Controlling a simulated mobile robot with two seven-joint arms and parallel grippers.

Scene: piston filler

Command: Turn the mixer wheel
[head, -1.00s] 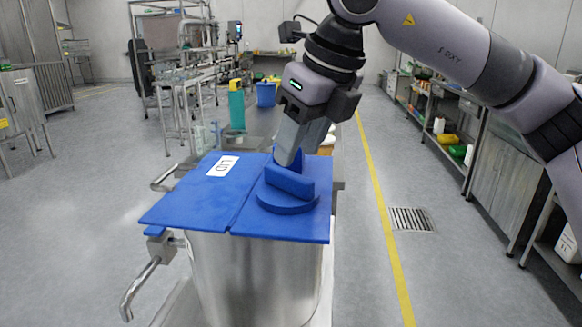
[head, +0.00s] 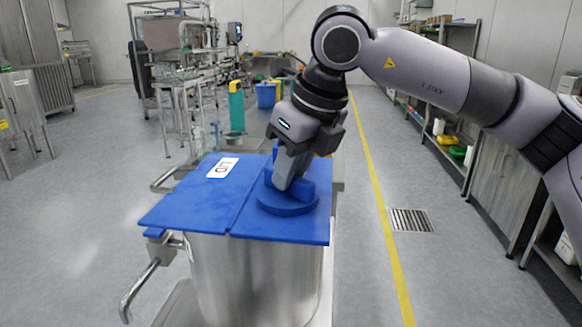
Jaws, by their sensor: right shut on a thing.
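The blue mixer wheel (head: 287,203) is a round disc with a raised grip bar, on the right part of the blue lid of a steel tank. My right gripper (head: 290,180) points down over the wheel and is shut on its raised bar. The fingers and wrist hide part of the bar. My left gripper is not in view.
The blue lid (head: 192,205) bears a white label and covers the steel tank (head: 255,275). A bent metal pipe handle (head: 138,292) sticks out at the tank's left. A floor drain (head: 411,220) and clear floor lie to the right, beside shelves (head: 490,165).

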